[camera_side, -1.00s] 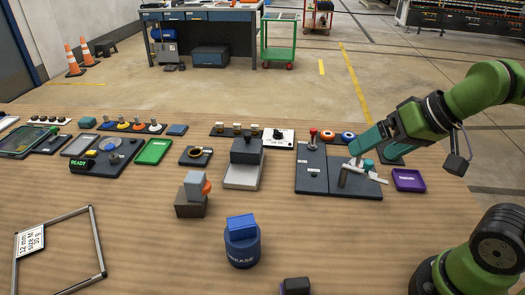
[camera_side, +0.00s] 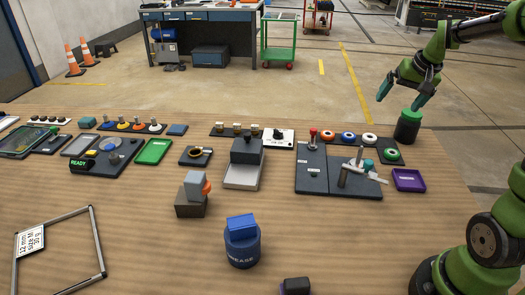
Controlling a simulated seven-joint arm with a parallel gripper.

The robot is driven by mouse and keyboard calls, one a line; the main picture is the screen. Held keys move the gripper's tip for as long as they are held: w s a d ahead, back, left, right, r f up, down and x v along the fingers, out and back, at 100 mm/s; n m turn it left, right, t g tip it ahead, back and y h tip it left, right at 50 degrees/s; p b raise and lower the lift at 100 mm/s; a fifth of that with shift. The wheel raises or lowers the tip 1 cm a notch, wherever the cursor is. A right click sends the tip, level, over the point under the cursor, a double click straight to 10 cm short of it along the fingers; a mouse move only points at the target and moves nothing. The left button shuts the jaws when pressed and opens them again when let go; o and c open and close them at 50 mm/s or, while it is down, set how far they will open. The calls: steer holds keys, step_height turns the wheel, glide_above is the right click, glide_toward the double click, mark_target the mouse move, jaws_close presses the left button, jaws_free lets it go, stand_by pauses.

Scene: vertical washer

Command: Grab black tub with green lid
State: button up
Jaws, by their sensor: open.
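The black tub (camera_side: 406,130) with a green lid (camera_side: 411,113) stands upright at the back right edge of the wooden table. My gripper (camera_side: 405,96) is above it and points down. Its two teal fingers are spread apart, one to the left of the lid and one to the right, with nothing between them. The fingertips look higher than the lid and do not appear to touch it.
Just left of the tub is a dark board with coloured rings (camera_side: 392,154). A panel with a grey post (camera_side: 343,176) and a purple tray (camera_side: 408,180) lie in front. A blue grease tub (camera_side: 242,246) stands front centre.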

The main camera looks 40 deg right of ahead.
steer(key=g+h, duration=0.1)
glide_toward(413, 115)
steer(key=s+a+r, duration=0.1)
steer(key=s+a, duration=0.1)
steer(key=a, duration=0.1)
step_height(413, 115, up, 2)
steer(key=w+d+n, duration=0.2)
steer(key=d, duration=0.1)
steer(key=x, duration=1)
steer(key=shift+d+f, duration=0.15)
steer(key=shift+f, duration=0.25)
steer(key=shift+h, duration=0.3)
steer(key=shift+x, duration=2.75)
steer(key=shift+d, duration=0.1)
steer(key=c, duration=1)
